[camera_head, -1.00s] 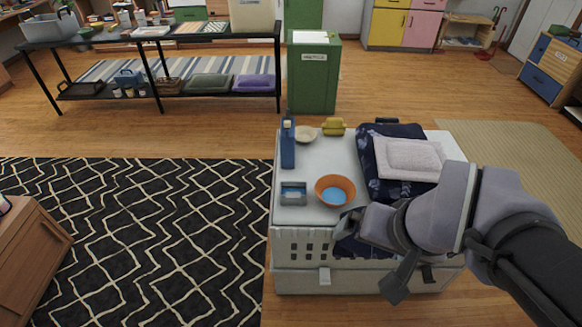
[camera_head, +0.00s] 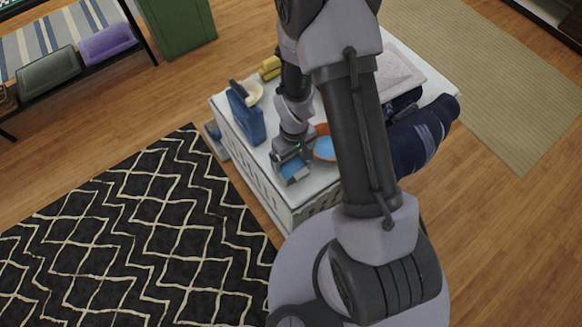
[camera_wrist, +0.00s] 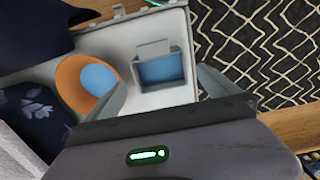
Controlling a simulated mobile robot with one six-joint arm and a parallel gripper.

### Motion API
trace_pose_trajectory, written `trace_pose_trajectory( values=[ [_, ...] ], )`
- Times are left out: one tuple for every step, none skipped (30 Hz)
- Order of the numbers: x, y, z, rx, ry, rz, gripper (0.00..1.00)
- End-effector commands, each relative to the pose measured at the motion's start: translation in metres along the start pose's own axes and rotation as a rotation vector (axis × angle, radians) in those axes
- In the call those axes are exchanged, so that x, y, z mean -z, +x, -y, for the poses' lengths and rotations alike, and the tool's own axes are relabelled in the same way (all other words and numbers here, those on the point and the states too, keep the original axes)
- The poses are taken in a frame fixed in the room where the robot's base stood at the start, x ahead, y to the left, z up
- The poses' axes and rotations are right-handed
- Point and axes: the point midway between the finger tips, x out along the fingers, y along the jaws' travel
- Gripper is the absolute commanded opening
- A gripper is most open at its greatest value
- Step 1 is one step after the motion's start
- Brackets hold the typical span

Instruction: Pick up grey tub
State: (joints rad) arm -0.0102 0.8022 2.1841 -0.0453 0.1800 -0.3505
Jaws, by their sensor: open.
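The grey tub (camera_wrist: 172,86) is a small, square-sided open container with a blue inside. In the wrist view it lies between the two spread fingers of my gripper (camera_wrist: 162,80), with a gap visible on each side. In the head view my gripper (camera_head: 291,152) points down over the tub (camera_head: 292,172) and partly hides it. My gripper is open and holds nothing. The tub rests on the white crate top (camera_head: 262,158) near its front corner. Whether the fingertips reach down beside its walls is hard to tell.
An orange bowl (camera_wrist: 68,82) with a blue inside stands close beside the tub. Dark blue cloth (camera_head: 420,135) hangs over the right edge. A black patterned rug (camera_head: 130,225) lies left.

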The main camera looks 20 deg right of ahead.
Motion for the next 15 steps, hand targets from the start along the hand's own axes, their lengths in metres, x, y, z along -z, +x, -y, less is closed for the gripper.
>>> trace_pose_trajectory(
  values=[
    [0.000, 0.015, 0.000, 0.001, 0.001, 0.002, 1.00],
    [0.000, 0.019, 0.000, 0.000, 0.001, 0.001, 1.00],
    [0.000, 0.023, 0.000, 0.000, 0.001, 0.000, 1.00],
    [0.000, 0.025, 0.000, 0.000, 0.001, 0.000, 1.00],
    [0.000, 0.027, 0.000, 0.000, 0.001, 0.000, 1.00],
    [0.000, 0.029, 0.000, 0.000, 0.001, 0.000, 1.00],
    [0.000, 0.032, -0.001, 0.000, 0.001, 0.000, 1.00],
    [0.000, 0.036, -0.001, 0.000, 0.001, 0.000, 1.00],
    [0.000, 0.043, -0.001, 0.000, 0.002, 0.001, 1.00],
    [0.000, 0.049, -0.002, 0.000, 0.002, 0.001, 1.00],
    [0.000, 0.056, -0.002, 0.000, 0.002, 0.001, 1.00],
    [0.000, 0.066, -0.003, 0.000, 0.002, 0.001, 1.00],
    [0.000, 0.071, -0.003, 0.000, 0.002, 0.001, 1.00],
    [0.000, 0.076, -0.003, 0.001, 0.002, 0.001, 1.00],
    [0.000, 0.080, -0.003, 0.000, 0.002, 0.000, 1.00]
  ],
)
